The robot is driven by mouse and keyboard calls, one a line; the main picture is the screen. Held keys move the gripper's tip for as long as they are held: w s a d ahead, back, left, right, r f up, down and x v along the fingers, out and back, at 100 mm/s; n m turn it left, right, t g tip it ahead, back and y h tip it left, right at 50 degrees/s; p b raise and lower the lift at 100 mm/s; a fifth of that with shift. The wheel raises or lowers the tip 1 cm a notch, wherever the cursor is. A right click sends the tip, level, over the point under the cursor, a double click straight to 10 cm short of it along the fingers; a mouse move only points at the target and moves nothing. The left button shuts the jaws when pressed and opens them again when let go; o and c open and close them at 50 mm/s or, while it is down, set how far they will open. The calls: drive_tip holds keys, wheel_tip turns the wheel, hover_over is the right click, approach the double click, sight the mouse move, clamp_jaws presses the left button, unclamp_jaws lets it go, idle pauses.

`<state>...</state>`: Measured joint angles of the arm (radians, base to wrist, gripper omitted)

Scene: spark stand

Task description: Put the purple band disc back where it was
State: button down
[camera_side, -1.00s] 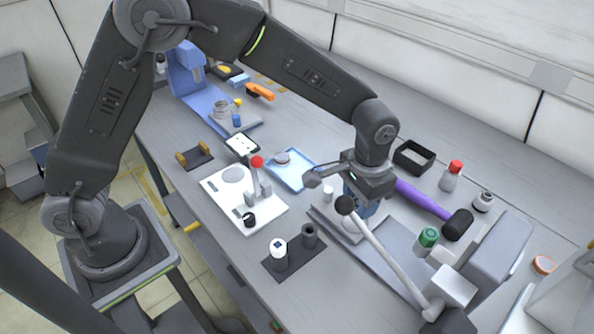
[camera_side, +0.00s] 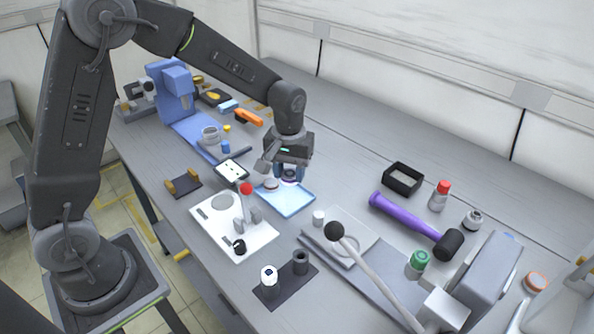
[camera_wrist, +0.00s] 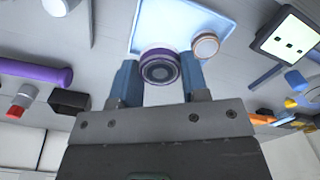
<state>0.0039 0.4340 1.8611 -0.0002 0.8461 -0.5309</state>
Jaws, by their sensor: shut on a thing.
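My gripper (camera_side: 289,172) is shut on the purple band disc (camera_side: 289,178), at the far right part of the light blue tray (camera_side: 292,207). In the wrist view the disc (camera_wrist: 160,70) sits between the two blue fingers, its purple band and dark ringed face showing. A second disc with a copper-coloured rim (camera_wrist: 206,45) lies in the tray beside it, on the left in the side view (camera_side: 271,184). I cannot tell whether the held disc touches the tray floor.
The front part of the tray is clear. A white board with a red-topped lever (camera_side: 246,190) stands in front left. A small screen device (camera_side: 232,171) is left of the tray. A purple-handled mallet (camera_side: 405,216) and black open box (camera_side: 403,180) lie to the right.

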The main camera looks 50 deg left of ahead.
sight(290, 203)
drive_tip(key=shift+f, duration=2.9)
drive_tip(key=shift+f, duration=0.5)
drive_tip(key=c, duration=0.5)
unclamp_jaws()
drive_tip(key=shift+c, duration=0.2)
wheel_tip(290, 203, up, 14)
drive_tip(key=shift+f, duration=0.15)
drive_tip(key=s+r+m+t, duration=0.2)
drive_tip(key=s+r+m, duration=0.1)
drive_tip(key=s, duration=0.7)
drive_tip(key=s+r+m+t, duration=0.3)
drive_tip(key=s+r, duration=0.2)
drive_tip(key=s, duration=0.6)
drive_tip(key=shift+s+r+t, duration=0.2)
drive_tip(key=shift+r+t, duration=0.1)
drive_tip(key=shift+r, duration=0.05)
